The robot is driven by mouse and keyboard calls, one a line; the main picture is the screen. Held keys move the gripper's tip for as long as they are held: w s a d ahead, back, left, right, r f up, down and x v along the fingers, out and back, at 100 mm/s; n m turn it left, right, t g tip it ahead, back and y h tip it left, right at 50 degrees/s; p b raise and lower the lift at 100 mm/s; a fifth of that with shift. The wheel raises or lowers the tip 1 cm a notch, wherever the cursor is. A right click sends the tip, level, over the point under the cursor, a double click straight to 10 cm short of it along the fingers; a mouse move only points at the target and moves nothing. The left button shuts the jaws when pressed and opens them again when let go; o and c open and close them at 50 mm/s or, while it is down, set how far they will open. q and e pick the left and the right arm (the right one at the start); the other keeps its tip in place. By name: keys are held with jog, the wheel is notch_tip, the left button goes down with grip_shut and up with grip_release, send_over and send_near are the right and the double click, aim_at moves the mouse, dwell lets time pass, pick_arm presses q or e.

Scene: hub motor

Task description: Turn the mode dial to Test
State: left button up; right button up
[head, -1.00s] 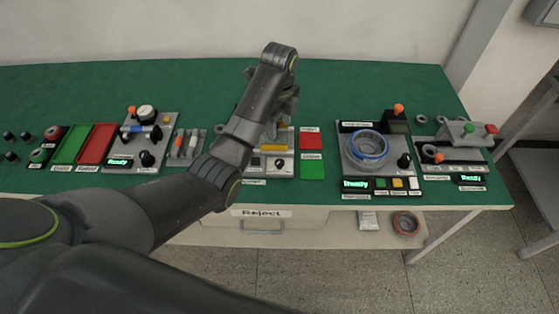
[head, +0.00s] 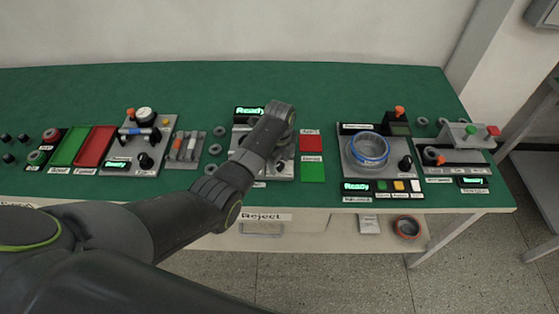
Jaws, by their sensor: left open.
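My left gripper (head: 287,140) is over the middle station (head: 240,140), mostly hidden behind my own wrist. It is open, and I see nothing held in it. My arm covers most of that station's panel, so any dial there is hidden. Black knobs show on the left station (head: 146,161) and on the right station (head: 405,162). Their labels are too small to read, so I cannot tell which knob is the mode dial. My right gripper is not in view.
A lit Ready display (head: 249,112) stands behind my wrist. Red (head: 311,143) and green (head: 313,172) pads lie right of the gripper. A blue-rimmed ring (head: 370,148) sits on the right station. Grey rings (head: 217,148) lie left of my arm. The back of the green table is clear.

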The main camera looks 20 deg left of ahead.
pick_arm(q)
jog(key=c, duration=1)
jog(key=shift+o, duration=0.2)
jog(key=n+p, duration=0.2)
jog(key=n, duration=0.1)
jog(key=shift+r+n, duration=0.1)
jog(key=shift+n, duration=0.2)
jog(key=n+p, duration=0.2)
jog(key=n, duration=0.1)
jog(key=shift+n, duration=0.3)
jog(key=n+p, duration=0.1)
jog(key=n, duration=0.3)
jog(key=shift+n, duration=0.3)
jog(key=shift+w+n+p, duration=0.1)
jog(key=shift+n+p, duration=0.4)
jog(key=shift+n, duration=1.5)
